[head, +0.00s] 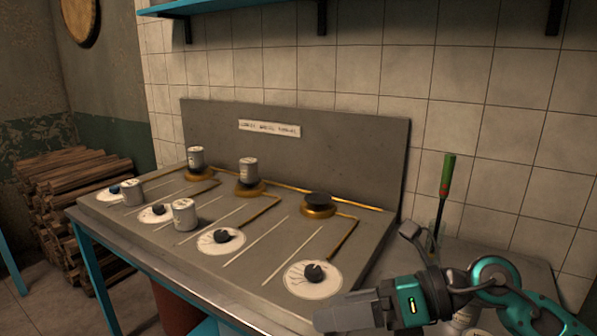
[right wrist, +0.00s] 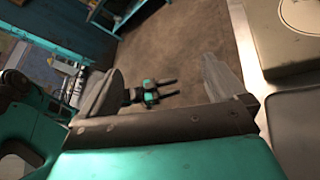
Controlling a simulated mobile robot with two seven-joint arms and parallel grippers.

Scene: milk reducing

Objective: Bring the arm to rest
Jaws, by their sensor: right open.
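My right gripper (head: 338,314) is low at the right in the head view, above the front right edge of the sloping grey panel (head: 300,215). Its jaws are open and nothing shows between them in the right wrist view (right wrist: 160,68), where they point at the floor. My left gripper (right wrist: 168,88) shows small and far off in the right wrist view, its two dark fingers apart and empty. It is out of the head view.
Metal cans stand on the panel, one on the left burner (head: 198,174) and one on the middle burner (head: 248,188). The right burner (head: 318,209) is bare. A green-handled tool (head: 447,175) stands upright near my right arm. Firewood (head: 75,195) is stacked left.

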